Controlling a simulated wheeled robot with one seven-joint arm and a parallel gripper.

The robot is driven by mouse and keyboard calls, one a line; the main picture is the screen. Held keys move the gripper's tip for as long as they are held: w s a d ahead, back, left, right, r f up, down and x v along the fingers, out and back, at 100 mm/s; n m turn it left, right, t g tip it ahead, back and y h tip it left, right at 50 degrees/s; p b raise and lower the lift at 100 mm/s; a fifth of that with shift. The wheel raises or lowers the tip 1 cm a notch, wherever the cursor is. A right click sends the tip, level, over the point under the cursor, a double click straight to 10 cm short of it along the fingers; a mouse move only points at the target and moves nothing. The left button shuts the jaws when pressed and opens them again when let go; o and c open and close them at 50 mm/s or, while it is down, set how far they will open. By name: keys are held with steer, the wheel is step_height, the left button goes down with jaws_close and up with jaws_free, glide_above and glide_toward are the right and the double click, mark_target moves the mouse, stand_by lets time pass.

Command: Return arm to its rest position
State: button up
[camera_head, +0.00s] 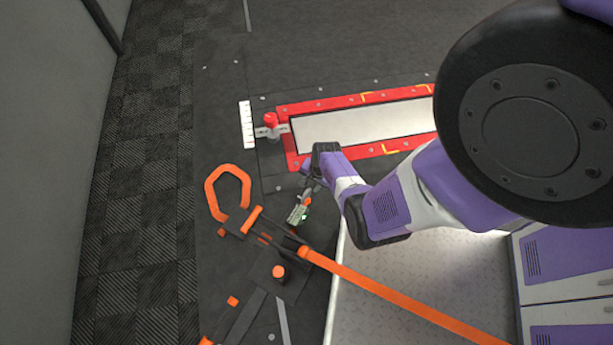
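My purple and white arm (430,190) reaches in from the upper right and bends down towards the middle of the head camera view. My gripper (301,210) is small and partly hidden at the arm's far end. It is over the dark floor, just below the left end of a red frame (292,152) and just above an orange buckle area. Its fingers are too small to tell whether they are open or shut, or whether they hold anything.
The red frame surrounds a pale flat panel (350,128). A red-topped fitting (270,120) and a white marked strip (247,125) are at its left. An orange loop handle (213,190) and an orange strap (400,300) lie near my gripper. A grey wall (45,150) stands left.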

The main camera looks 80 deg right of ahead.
stand_by(0.3)
steer(key=w+d+r+n+t+h, duration=0.25)
steer(key=d+r+n+h, duration=0.2)
steer(key=d+r, duration=0.4)
step_height(320, 180, up, 8)
steer(key=w+a+n+t+h, duration=0.2)
steer(key=w+a+n+h, duration=0.1)
steer(key=n, duration=0.1)
steer(key=a+r+n+t+y, duration=0.2)
steer(key=a+r+n+t, duration=0.65)
steer(key=a+r, duration=1.2)
steer(key=s+a+r+n+y, duration=0.25)
steer(key=s+a+r, duration=0.25)
steer(key=a, duration=0.3)
steer(key=s+a+r+n+y, duration=0.2)
steer(key=s+a+r+y, duration=0.25)
steer(key=a, duration=0.45)
step_height(320, 180, up, 23)
steer(key=p, duration=2.2)
steer(key=shift+d+h+p, duration=0.3)
steer(key=shift+h+p, duration=0.05)
